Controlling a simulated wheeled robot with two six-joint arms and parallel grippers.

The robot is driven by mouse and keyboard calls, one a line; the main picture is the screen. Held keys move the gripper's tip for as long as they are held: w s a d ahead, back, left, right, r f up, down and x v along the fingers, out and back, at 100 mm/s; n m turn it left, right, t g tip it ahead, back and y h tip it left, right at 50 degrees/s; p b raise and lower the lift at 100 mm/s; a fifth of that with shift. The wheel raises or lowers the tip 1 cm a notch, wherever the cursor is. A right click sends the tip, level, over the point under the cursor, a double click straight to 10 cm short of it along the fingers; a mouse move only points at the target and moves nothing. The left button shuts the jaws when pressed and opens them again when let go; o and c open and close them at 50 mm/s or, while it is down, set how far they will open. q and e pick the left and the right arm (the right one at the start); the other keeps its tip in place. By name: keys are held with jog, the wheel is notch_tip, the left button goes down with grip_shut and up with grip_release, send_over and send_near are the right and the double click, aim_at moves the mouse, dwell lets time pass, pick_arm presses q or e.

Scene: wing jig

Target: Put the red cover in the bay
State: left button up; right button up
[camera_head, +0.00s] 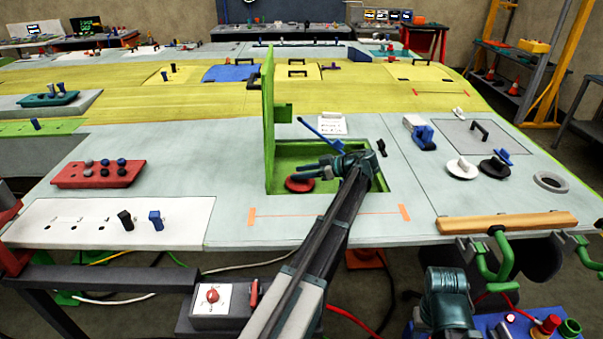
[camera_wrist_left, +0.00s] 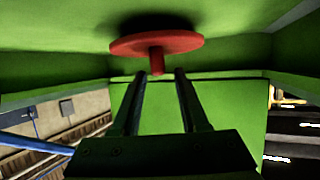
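The red cover (camera_head: 299,184) is a round disc with a short stem, lying inside the green-lined bay (camera_head: 376,205) near its front left part. In the left wrist view the red cover (camera_wrist_left: 157,44) lies against a green surface and its stem points toward my gripper. My left gripper (camera_head: 308,172) reaches into the bay above the cover. In the left wrist view its two fingers (camera_wrist_left: 158,74) are apart, with the stem tip between their ends and a gap on each side. My right gripper is not in view.
A green hatch panel (camera_head: 268,125) stands upright along the bay's left edge. A blue bar (camera_head: 320,134) slants at its back edge. White (camera_head: 462,168) and black (camera_head: 495,167) round parts lie to the right. A red tray (camera_head: 98,174) stands to the left.

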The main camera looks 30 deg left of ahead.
pick_arm(q)
jog(key=shift+r+p, duration=0.5)
jog(key=p+v, duration=0.4)
jog(key=v, duration=0.8)
jog(key=shift+p, duration=0.35)
jog(key=shift+r, duration=0.15)
